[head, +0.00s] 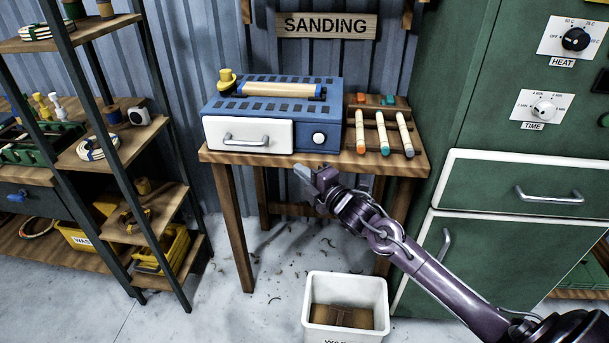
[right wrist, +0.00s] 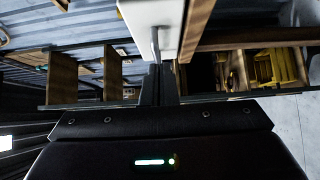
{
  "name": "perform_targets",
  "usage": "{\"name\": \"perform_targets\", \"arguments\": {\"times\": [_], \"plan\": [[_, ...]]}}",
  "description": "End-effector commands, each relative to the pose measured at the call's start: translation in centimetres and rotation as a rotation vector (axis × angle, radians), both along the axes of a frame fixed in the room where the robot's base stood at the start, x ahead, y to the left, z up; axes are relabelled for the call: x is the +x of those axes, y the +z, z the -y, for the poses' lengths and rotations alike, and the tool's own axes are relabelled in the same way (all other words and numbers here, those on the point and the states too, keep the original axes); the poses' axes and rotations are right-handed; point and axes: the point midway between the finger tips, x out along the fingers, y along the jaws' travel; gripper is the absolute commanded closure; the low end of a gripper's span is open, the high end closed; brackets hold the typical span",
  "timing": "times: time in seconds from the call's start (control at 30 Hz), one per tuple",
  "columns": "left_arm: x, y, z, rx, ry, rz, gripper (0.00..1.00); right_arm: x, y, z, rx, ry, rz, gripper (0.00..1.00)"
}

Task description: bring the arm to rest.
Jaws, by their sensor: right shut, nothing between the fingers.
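My right arm (head: 440,273) reaches in from the lower right in the head view. Its gripper (head: 303,173) is shut and empty, in front of the sanding table's front edge, below the white drawer (head: 248,136) of the blue sanding machine (head: 275,101). In the right wrist view the shut fingers (right wrist: 157,85) point at the white drawer front (right wrist: 140,14) and its metal handle (right wrist: 155,43). I cannot tell whether the fingers touch the handle there; in the head view they look apart from it. My left gripper is not in view.
The wooden table (head: 222,163) also carries a rack of sanding sticks (head: 382,141). A white bin (head: 317,283) stands on the floor below my arm. A green cabinet (head: 480,86) with knobs and drawers stands at right. Open shelves (head: 150,208) stand at left.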

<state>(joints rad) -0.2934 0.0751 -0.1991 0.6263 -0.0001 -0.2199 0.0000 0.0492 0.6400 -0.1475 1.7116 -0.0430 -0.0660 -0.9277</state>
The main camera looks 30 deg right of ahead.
Motion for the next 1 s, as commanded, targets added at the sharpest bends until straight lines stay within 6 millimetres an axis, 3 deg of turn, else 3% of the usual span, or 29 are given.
{"name": "perform_targets", "arguments": {"times": [0.27, 0.37, 0.47, 0.67, 0.8, 0.87, 1.0], "plan": [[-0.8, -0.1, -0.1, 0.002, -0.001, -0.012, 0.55, -0.7, -0.2, 0.2, 0.002, -0.001, -0.004, 1.00], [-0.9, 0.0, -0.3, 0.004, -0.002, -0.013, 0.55, -0.8, -2.0, 0.6, 0.036, -0.019, -0.043, 1.00], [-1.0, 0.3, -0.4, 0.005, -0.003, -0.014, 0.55, -1.2, -6.6, 1.8, 0.114, -0.067, -0.137, 1.00], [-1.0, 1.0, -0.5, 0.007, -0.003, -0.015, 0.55, -5.4, -20.8, 3.9, 0.350, -0.231, -0.417, 1.00], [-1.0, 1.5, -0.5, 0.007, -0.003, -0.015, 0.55, -10.7, -30.2, 4.1, 0.504, -0.363, -0.603, 1.00], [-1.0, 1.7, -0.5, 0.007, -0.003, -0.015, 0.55, -13.5, -33.9, 3.8, 0.563, -0.421, -0.679, 1.00], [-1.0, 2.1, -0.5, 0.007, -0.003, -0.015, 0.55, -21.0, -41.7, 2.6, 0.691, -0.565, -0.850, 1.00]]}}
